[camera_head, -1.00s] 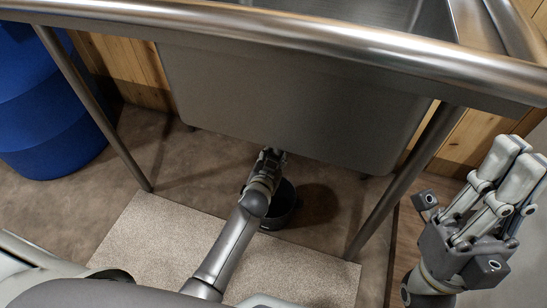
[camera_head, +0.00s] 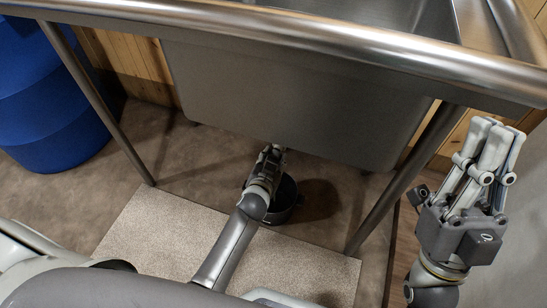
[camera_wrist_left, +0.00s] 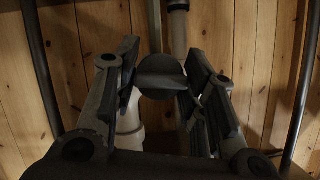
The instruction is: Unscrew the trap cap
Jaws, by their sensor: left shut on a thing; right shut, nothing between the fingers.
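In the left wrist view a dark, round trap cap (camera_wrist_left: 160,76) sits between the two finger pads of my left gripper (camera_wrist_left: 165,82), which is shut on it. A pale pipe piece (camera_wrist_left: 130,125) shows behind and below the cap, and another pipe (camera_wrist_left: 178,32) rises above it. In the head view my left gripper (camera_head: 273,152) reaches under the sink basin (camera_head: 290,95), which hides the cap. My right gripper (camera_head: 497,128) is shut and empty, raised to the right of the sink, fingers pointing up.
A dark bucket (camera_head: 285,203) stands on the floor under the basin, next to my left arm. Metal sink legs (camera_head: 95,100) stand on both sides. A speckled mat (camera_head: 165,228) lies in front. A blue barrel (camera_head: 50,110) stands at the left, and a plank wall (camera_head: 125,62) is behind.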

